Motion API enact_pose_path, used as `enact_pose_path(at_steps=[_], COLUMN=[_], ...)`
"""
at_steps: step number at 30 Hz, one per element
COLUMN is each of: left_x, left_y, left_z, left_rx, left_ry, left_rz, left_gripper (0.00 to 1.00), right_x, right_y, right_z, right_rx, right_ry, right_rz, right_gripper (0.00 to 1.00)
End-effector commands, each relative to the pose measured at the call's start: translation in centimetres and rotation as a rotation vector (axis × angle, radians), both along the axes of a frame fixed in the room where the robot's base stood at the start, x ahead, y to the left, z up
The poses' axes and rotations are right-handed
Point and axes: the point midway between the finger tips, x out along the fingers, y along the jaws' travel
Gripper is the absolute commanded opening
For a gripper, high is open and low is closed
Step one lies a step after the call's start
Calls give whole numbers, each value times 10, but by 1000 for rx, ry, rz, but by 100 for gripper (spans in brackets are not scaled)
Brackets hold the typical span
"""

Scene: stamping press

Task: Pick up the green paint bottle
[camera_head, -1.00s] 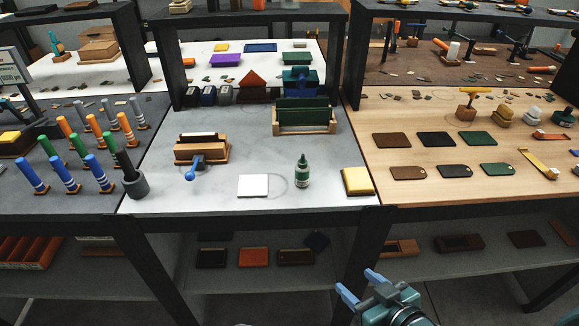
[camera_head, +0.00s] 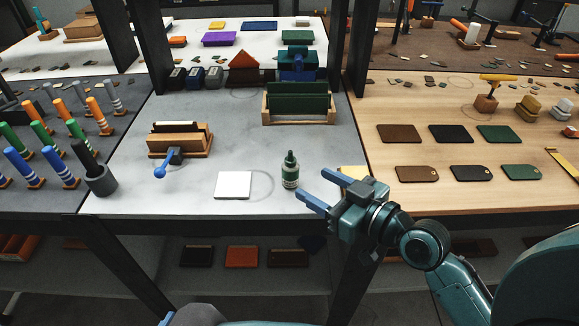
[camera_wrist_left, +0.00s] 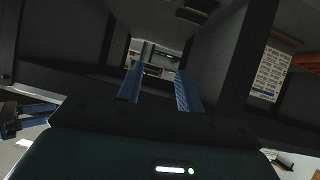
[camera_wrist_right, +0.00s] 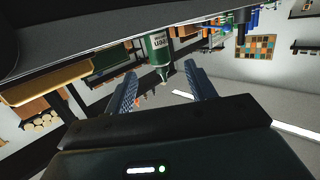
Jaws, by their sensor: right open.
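The green paint bottle (camera_head: 290,173) stands upright on the grey table near its front edge. It has a dark tip and a pale label. My right gripper (camera_head: 311,184) is open just right of the bottle, its blue fingers pointing toward it. In the right wrist view the bottle (camera_wrist_right: 159,50) appears inverted, between the lines of the two fingers (camera_wrist_right: 160,72). The fingers do not appear closed on it. My left gripper (camera_wrist_left: 158,72) shows only in its own wrist view, with fingers apart and nothing between them.
A white pad (camera_head: 233,185) lies left of the bottle. A yellow block (camera_head: 354,172) is partly hidden behind my right gripper. A wooden stamp press with a blue-knobbed lever (camera_head: 180,142) stands further left. A green-topped wooden rack (camera_head: 298,119) stands behind the bottle.

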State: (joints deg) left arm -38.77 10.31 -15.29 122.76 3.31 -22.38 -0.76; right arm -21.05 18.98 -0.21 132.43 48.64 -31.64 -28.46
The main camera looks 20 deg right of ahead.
Motion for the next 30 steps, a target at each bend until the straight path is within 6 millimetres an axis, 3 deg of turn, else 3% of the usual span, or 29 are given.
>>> enact_pose_path(at_steps=[3, 10, 18, 28, 30], left_x=[-1, -1, -1, -1, -1], left_y=[1, 3, 4, 4, 4], left_z=[1, 1, 6, 2, 2], left_rx=[10, 19, 34, 38, 38], left_ry=[4, 6, 4, 10, 9], left_rz=[-3, -4, -7, -8, -8], left_gripper=[36, 36, 36, 36, 36], right_x=[17, 31, 64, 70, 70], right_y=[9, 17, 35, 39, 38], right_z=[-1, -5, -13, -16, -16], right_rx=[3, 0, 2, -1, -1], right_ry=[-1, 0, 0, 0, 0], right_rz=[-1, 0, 0, 1, 1], right_gripper=[55, 55, 55, 55, 50])
